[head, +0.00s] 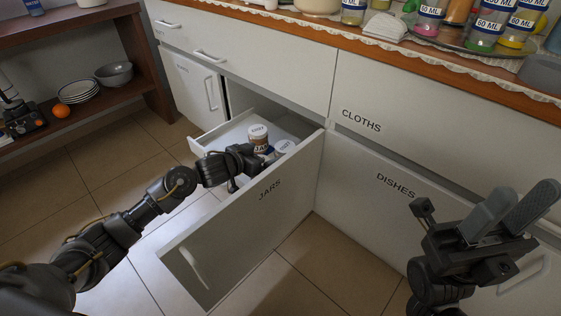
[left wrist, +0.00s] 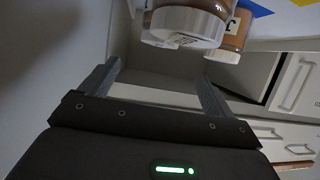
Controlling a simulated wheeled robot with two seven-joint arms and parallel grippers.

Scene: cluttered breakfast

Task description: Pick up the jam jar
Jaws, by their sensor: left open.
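Two jars with white lids stand in the open drawer labelled JARS (head: 235,235). One jar (head: 259,138) has brown contents and a lettered lid; the other jar (head: 284,147) is partly hidden. I cannot read which is jam. My left gripper (head: 252,160) reaches into the drawer beside them, its fingers partly hidden. In the left wrist view the fingers of my left gripper (left wrist: 157,75) are spread with nothing between them, and the white lid of a near jar (left wrist: 187,25) lies just beyond them. A second jar (left wrist: 238,30) is behind it. My right gripper (head: 522,195) is raised at the right, fingers apart and empty.
The drawer's tall front panel stands between the jars and the open floor (head: 310,262). Closed fronts marked CLOTHS (head: 390,105) and DISHES (head: 385,190) are to the right. Bottles (head: 490,25) crowd the counter above. A wooden shelf (head: 100,100) with bowls stands at left.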

